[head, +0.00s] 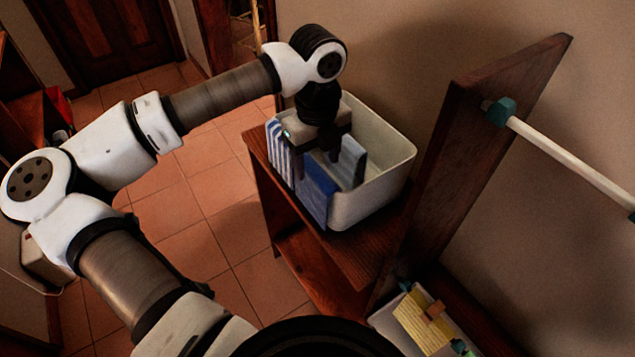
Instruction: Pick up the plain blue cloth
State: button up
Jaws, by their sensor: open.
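The plain blue cloth (317,198) hangs over the near left rim of a white bin (372,196). A blue-and-white striped cloth (279,146) hangs over the same rim to its left. A pale grey-blue cloth (351,162) shows inside the bin, right of the blue cloth. My gripper (317,166) points down at the bin's left rim, with its fingers apart at the top of the plain blue cloth. The fingers hide part of the cloths, and I cannot tell whether they touch the blue one.
The bin stands on a dark wooden shelf unit (358,256) against the wall. An upright wooden panel (455,150) with a white rod (570,160) stands to the right. A tray with a yellow item (421,322) lies lower right. Tiled floor (180,210) is open at left.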

aim_at(317, 169)
jog(key=shift+w+f+p, duration=0.2)
jog(key=shift+f+p, duration=1.05)
jog(key=shift+f, duration=1.7)
jog(key=shift+c, duration=0.4)
jog(key=c, duration=1)
jog(key=shift+r, duration=0.15)
